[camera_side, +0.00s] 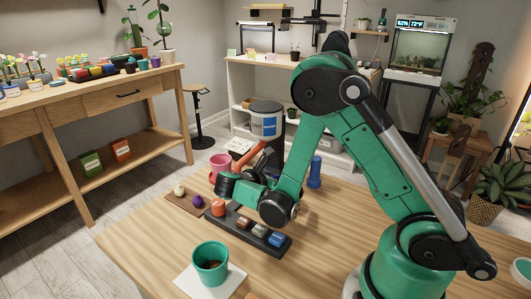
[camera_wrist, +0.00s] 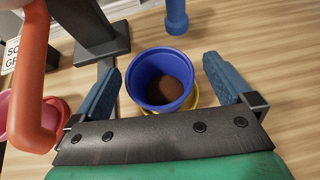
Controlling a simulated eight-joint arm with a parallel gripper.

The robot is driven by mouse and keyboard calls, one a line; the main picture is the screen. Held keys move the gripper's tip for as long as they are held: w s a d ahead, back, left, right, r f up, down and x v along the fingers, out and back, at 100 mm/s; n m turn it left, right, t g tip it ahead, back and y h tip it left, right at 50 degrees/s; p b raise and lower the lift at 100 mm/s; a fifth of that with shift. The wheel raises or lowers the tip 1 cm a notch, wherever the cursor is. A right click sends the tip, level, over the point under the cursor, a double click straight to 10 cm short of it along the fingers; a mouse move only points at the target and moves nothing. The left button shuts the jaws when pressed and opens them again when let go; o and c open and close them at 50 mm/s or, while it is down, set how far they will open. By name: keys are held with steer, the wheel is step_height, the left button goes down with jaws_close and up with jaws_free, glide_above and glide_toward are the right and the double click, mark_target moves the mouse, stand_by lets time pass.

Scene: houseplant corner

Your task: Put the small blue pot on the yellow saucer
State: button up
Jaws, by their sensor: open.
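The small blue pot (camera_wrist: 158,66) with brown soil inside stands upright in the wrist view, between the fingers of my gripper (camera_wrist: 162,72). The fingers are open, one on each side of the pot, with a visible gap on both sides. The yellow saucer (camera_wrist: 195,97) shows as a thin rim at the pot's lower right; most of it is hidden under the pot. The pot appears to be on it, but the contact is hidden. In the side view my gripper (camera_side: 230,185) is low over the table, and pot and saucer cannot be made out there.
A pink pot (camera_side: 218,165) stands close by, beside an orange bar (camera_wrist: 30,85). A blue cylinder (camera_side: 315,171) stands behind. A dark tray (camera_side: 235,226) with several small items and a green pot (camera_side: 211,263) on a white sheet stand nearer.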

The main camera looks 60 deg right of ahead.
steer(key=v, duration=1.1)
steer(key=shift+a+r, duration=0.1)
steer(key=shift+a, duration=0.1)
steer(key=shift+d+r+m+t+y, duration=0.2)
steer(key=shift+r+m+t+y, duration=0.15)
steer(key=shift+m+y, duration=0.3)
steer(key=s+a+r+m+t+y, duration=0.1)
steer(key=m+t+y, duration=0.1)
steer(key=m, duration=0.3)
steer(key=s+a+r+m+t+y, duration=0.1)
steer(key=m+t+y, duration=0.2)
steer(key=m+y, duration=0.2)
steer(key=s+a+r+m+t+y, duration=0.1)
steer(key=m+t+y, duration=0.1)
steer(key=m+y, duration=0.2)
steer(key=shift+a+r+m+t, duration=0.15)
steer(key=shift+a+m+t, duration=0.1)
steer(key=shift+m, duration=0.6)
